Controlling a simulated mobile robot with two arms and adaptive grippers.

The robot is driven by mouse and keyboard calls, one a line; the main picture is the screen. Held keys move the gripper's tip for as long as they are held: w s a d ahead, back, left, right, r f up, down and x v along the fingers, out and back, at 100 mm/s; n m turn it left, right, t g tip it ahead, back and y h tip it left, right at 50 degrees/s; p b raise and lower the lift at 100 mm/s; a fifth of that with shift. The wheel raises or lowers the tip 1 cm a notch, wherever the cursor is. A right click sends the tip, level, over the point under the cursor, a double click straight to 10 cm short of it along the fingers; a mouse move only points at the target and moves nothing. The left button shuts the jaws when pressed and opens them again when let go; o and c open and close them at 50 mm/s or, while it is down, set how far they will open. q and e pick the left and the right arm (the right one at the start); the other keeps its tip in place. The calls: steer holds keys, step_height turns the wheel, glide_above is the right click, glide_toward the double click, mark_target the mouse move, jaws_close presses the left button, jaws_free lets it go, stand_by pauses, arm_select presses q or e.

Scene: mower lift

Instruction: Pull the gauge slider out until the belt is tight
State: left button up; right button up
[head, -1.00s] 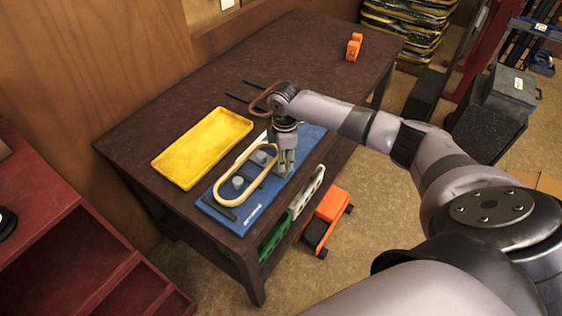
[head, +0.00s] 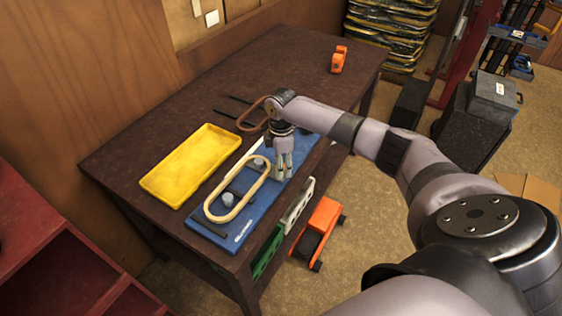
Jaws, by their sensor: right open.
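The blue gauge board (head: 203,232) lies on the dark table along its front edge. A tan belt loop (head: 209,199) lies on it around two grey round posts, one nearer (head: 228,199) and one farther (head: 258,164). Gaps show between belt and posts. A dark strip runs between the posts; I cannot make out the slider clearly. My right gripper (head: 284,174) points down over the board, just right of the belt's far end. Its fingers are open; I cannot tell whether they touch anything. My left gripper is out of view.
A yellow tray (head: 150,185) lies left of the board. A brown loop (head: 243,121) and dark rods lie behind my wrist. An orange object (head: 339,60) stands at the table's far end. An orange and black object (head: 318,230) is below the front edge.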

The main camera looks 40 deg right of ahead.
steer(key=shift+r, duration=0.3)
step_height(320, 180, up, 11)
steer(key=shift+r, duration=0.2)
stand_by(0.5)
